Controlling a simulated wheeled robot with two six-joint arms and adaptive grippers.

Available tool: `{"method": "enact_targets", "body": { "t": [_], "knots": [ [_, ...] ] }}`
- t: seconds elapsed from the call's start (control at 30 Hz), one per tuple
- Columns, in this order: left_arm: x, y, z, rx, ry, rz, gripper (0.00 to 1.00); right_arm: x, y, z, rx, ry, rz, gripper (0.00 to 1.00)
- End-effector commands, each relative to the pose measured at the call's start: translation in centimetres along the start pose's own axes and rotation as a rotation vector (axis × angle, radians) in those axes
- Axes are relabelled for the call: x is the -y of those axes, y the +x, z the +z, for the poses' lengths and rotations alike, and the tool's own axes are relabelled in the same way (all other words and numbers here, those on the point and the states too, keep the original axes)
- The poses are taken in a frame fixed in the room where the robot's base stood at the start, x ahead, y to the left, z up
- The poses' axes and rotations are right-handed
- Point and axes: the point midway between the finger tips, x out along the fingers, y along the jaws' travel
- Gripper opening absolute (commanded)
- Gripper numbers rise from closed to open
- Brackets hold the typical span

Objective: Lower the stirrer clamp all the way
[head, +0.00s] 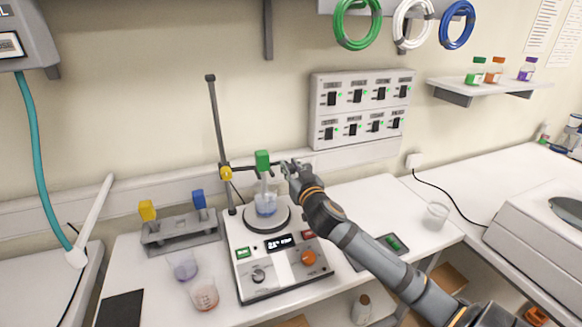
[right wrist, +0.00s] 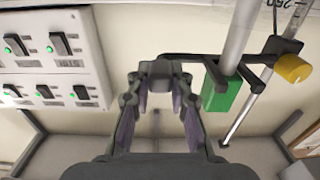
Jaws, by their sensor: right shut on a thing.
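The stirrer clamp is a dark bar (right wrist: 200,58) on an upright dark rod (head: 217,120), with a yellow knob (head: 225,173) at the rod and a green block (head: 262,160) farther along. Below the green block, a beaker with bluish liquid (head: 266,206) stands on the round plate of the stirrer (head: 278,268). A thin shaft seems to reach down into the beaker. My right gripper (head: 288,168) is at the clamp's free end, just right of the green block, shut on the clamp. In the right wrist view its fingers (right wrist: 158,110) partly hide the grip. My left gripper is out of view.
A grey rack (head: 181,236) and two small beakers (head: 204,294) stand left of the stirrer. A switch panel (head: 360,107) is on the wall behind my right gripper. A teal hose (head: 36,150) hangs at the left.

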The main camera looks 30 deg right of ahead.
Motion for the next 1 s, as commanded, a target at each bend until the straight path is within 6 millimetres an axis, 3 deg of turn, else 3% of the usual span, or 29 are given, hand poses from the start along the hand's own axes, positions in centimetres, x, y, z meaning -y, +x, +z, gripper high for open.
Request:
{"method": "enact_targets", "body": {
  "t": [0.1, 0.13, 0.3, 0.67, 1.0],
  "knots": [
    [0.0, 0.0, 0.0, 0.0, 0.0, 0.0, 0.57, -0.1, 0.0, 0.7, 0.017, 0.005, 0.004, 0.0],
    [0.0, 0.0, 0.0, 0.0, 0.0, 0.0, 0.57, -0.1, 0.0, 0.8, 0.017, 0.005, 0.004, 0.21],
    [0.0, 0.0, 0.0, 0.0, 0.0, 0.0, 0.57, -0.1, 0.0, 0.6, 0.014, 0.004, 0.003, 0.43],
    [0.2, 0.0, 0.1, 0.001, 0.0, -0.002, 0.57, -0.1, -0.4, 0.5, 0.011, -0.001, 0.002, 0.43],
    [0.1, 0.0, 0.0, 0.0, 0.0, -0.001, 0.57, 0.0, -5.4, 0.5, 0.014, -0.011, -0.001, 0.43]
  ]
}}
